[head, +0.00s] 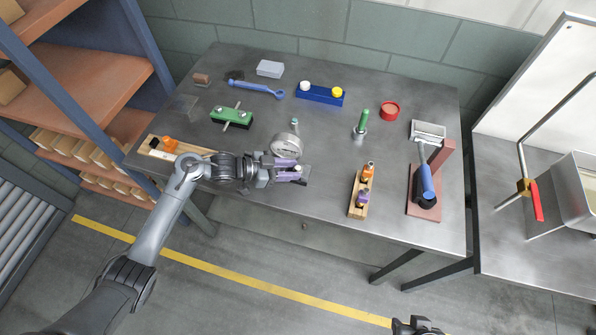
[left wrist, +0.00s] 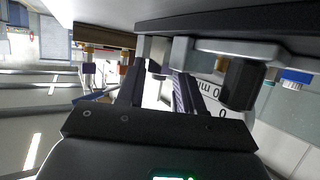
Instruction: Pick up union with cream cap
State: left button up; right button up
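My left gripper (head: 292,170) is low over the table's front edge in the head view, just in front of a round metal gauge. A small union with a cream cap (head: 297,168) shows at its fingertips, with purple parts beside the cap. In the left wrist view the two dark fingers of the left gripper (left wrist: 159,72) are apart, with a gap between them. A ribbed purple-grey surface shows along the right finger. The lower body of the union is mostly hidden, and contact with the fingers is unclear. The fingers of my right gripper do not show.
A wooden block (head: 358,196) with orange and purple unions stands to the right. A metal gauge (head: 286,146) is close behind the left gripper. A wooden strip (head: 195,152) lies partly behind my left arm. A blue holder (head: 318,95) and a green part (head: 231,117) stand further back.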

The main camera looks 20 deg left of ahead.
pick_arm(q)
grip_shut()
jog(key=shift+r, duration=0.1)
dwell(0.3)
